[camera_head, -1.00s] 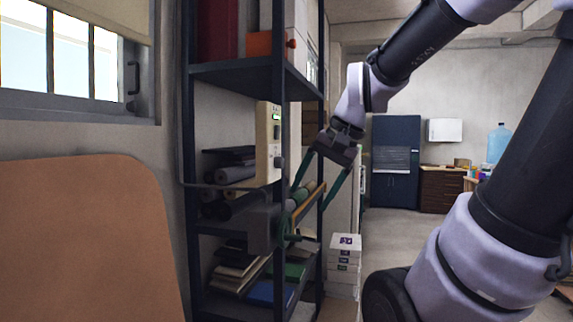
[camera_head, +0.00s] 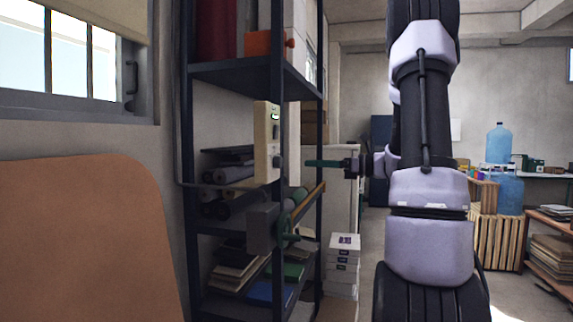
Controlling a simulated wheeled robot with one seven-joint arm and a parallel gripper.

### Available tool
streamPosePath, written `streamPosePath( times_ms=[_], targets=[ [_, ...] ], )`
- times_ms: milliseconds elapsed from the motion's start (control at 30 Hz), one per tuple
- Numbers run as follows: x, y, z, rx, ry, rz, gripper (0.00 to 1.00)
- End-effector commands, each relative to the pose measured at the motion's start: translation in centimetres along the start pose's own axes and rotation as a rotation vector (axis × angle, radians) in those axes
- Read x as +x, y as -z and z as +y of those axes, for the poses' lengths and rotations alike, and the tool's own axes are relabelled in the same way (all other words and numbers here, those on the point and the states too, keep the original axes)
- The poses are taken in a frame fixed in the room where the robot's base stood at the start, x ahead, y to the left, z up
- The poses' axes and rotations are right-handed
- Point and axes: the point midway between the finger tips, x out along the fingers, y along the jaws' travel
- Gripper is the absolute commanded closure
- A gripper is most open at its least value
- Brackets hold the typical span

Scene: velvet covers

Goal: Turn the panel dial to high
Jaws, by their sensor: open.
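The cream panel (camera_head: 265,143) is mounted upright at the front of the dark shelf unit, with a small green-lit display near its top. Its dial (camera_head: 278,161) is a small dark knob on the lower right part of the panel. My gripper (camera_head: 310,163) is just right of the dial at about the same height, its green fingers pointing left toward it. A gap shows between fingertips and dial. The fingers overlap edge-on, so their spacing is hard to see; the gripper is open and empty. The dial's pointer and markings are too small to read.
The dark shelf unit (camera_head: 235,76) holds rolls, books and an orange box (camera_head: 265,43). Below the panel is a grey block (camera_head: 262,228) with a green handle. A tan board (camera_head: 85,240) stands at left. White boxes (camera_head: 343,262) are stacked on the floor.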

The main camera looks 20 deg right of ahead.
Motion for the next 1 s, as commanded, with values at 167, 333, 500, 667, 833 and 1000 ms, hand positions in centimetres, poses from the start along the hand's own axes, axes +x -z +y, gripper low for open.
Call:
streamPosePath(
  times_ms=[167,333,500,667,833,1000],
  targets=[
    [3.5,0.0,0.2,-0.001,-0.007,0.002,0.23],
    [6.7,0.1,0.2,-0.001,-0.007,0.003,0.23],
    [8.7,0.1,0.2,-0.002,-0.006,0.004,0.23],
    [9.4,0.1,0.2,-0.001,-0.004,0.004,0.23],
    [9.4,0.1,0.2,-0.002,-0.004,0.004,0.23],
    [9.4,0.1,0.2,-0.002,-0.004,0.004,0.62]
  ],
)
